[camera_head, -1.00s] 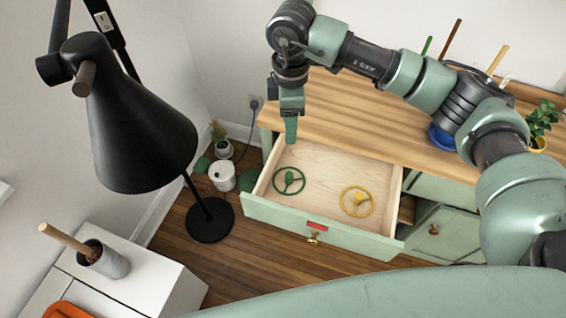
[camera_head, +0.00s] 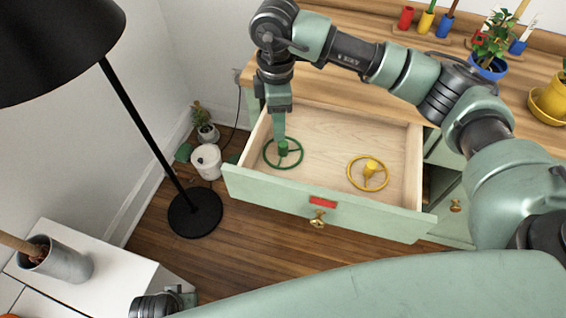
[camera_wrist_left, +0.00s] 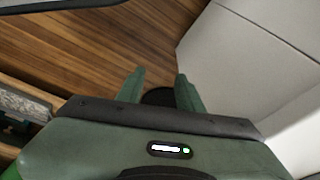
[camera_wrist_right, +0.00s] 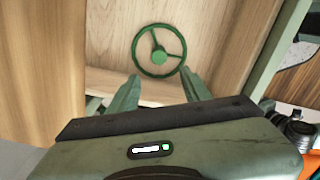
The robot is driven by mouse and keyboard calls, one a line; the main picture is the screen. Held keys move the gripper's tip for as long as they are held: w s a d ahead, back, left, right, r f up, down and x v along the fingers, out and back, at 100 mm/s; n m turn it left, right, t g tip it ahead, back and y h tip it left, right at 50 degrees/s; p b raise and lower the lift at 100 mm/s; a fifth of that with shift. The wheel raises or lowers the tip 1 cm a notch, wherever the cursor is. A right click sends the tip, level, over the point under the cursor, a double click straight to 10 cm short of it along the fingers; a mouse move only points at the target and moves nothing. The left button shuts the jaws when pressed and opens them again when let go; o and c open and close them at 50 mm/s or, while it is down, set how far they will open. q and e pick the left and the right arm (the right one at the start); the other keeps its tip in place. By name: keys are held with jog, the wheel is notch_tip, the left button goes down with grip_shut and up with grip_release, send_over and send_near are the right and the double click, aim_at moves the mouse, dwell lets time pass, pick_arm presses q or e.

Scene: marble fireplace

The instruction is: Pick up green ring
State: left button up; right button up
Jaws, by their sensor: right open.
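The green ring (camera_head: 284,147) is a wheel with spokes and a raised hub. It lies flat in the left part of the open drawer (camera_head: 270,200). In the right wrist view the green ring (camera_wrist_right: 159,57) lies just beyond the fingertips. My right gripper (camera_head: 279,137) points down over the drawer at the far side of the ring's hub, open and empty. Its two fingers are apart in the right wrist view (camera_wrist_right: 160,78). In the head view I cannot tell whether they touch the ring. My left gripper (camera_wrist_left: 160,82) is open and empty above the wooden floor, away from the drawer.
A similar yellow ring (camera_head: 370,167) lies in the drawer's right part. The wooden top (camera_head: 340,105) is behind the drawer. A black lamp (camera_head: 150,130) stands left, with a white pot (camera_head: 206,161) near the drawer. A white cabinet (camera_head: 85,275) is at lower left.

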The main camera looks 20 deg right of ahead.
aim_at(282, 143)
notch_tip(282, 143, down, 2)
jog(key=shift+f+b, duration=0.25)
jog(key=shift+b, duration=0.05)
jog(key=f, duration=0.4)
jog(key=d+f+b, duration=0.1)
jog(key=f, duration=0.1)
jog(key=shift+s+f, duration=0.1)
jog(key=shift+f, duration=0.15)
pick_arm(q)
jog(key=shift+t, duration=0.3)
jog(key=r, duration=0.5)
jog(key=shift+w+r, duration=0.25)
jog(key=shift+w, duration=0.1)
pick_arm(e)
grip_shut()
